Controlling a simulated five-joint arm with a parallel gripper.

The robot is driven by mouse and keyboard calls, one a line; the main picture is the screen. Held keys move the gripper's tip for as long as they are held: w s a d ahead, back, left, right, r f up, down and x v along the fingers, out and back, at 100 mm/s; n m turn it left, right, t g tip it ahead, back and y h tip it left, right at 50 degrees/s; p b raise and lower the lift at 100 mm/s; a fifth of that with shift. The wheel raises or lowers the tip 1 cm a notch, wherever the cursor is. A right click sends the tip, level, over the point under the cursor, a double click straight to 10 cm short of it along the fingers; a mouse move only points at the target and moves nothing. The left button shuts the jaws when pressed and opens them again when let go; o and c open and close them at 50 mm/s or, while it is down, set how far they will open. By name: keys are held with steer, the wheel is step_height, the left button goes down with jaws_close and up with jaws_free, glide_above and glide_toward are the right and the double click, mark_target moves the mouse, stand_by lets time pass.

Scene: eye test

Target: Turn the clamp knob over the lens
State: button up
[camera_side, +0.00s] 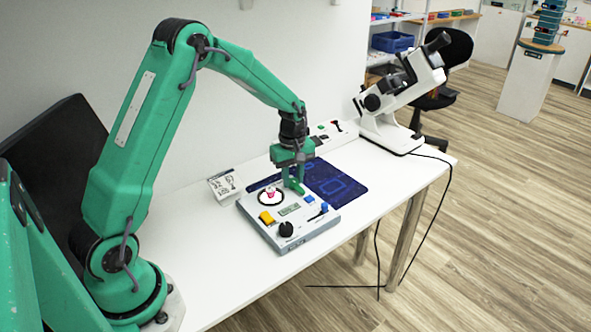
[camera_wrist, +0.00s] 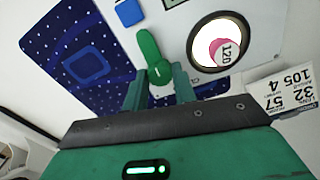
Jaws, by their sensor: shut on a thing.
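The instrument is a light grey box (camera_side: 305,238) on the white table. A pink round lens (camera_wrist: 221,51) marked "120" lies within a lit, dark-rimmed round window; it also shows in the side view (camera_side: 270,195). The green clamp knob (camera_wrist: 151,51), with a long lever-like handle, sits beside that window, and the handle points away from my gripper in the wrist view. My gripper (camera_wrist: 160,84) is shut on the knob, one finger on each side. In the side view my gripper (camera_side: 291,180) points down at the box's rear edge, and its fingers partly hide the knob.
The box also carries a yellow block (camera_side: 267,217), a black knob (camera_side: 286,229) and blue controls (camera_side: 310,200). A dark blue mat (camera_side: 345,190) lies behind it. A numbered card (camera_side: 223,186) stands at left. A white microscope-like instrument (camera_side: 405,95) stands at the table's far end.

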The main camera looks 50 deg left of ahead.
steer(key=m, duration=0.4)
steer(key=shift+m, duration=0.3)
steer(key=m, duration=0.4)
steer(key=shift+m, duration=0.3)
steer(key=m, duration=0.4)
steer(key=shift+r+m, duration=0.1)
steer(key=shift+m, duration=2)
steer(key=o, duration=0.7)
